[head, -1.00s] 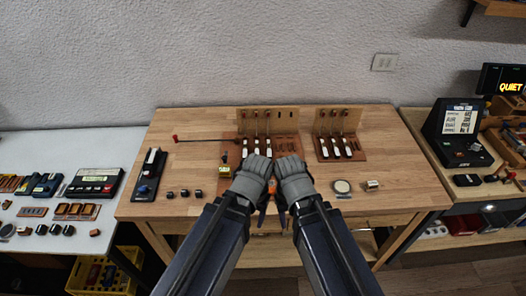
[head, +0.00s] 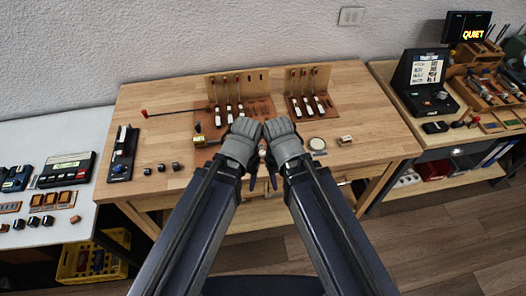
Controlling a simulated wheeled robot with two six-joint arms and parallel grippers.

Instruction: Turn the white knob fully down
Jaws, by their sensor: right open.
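A small pale knob (head: 441,95) sits on the front of a black device (head: 426,72) with a lit text panel, on the right-hand bench. It is too small to read its setting, and I cannot be sure it is the white knob. My left gripper (head: 251,181) and right gripper (head: 273,181) are side by side over the front edge of the middle table, far to the left of that device. The right gripper is open, with nothing seen in it. The left gripper's fingers are too hidden to judge.
The wooden table (head: 370,120) carries piano action models (head: 238,92), a black slider device (head: 122,152) and small parts. A sign (head: 466,28) reading QUIET stands at the back right. A yellow crate (head: 90,260) is below left. Open floor lies at lower right.

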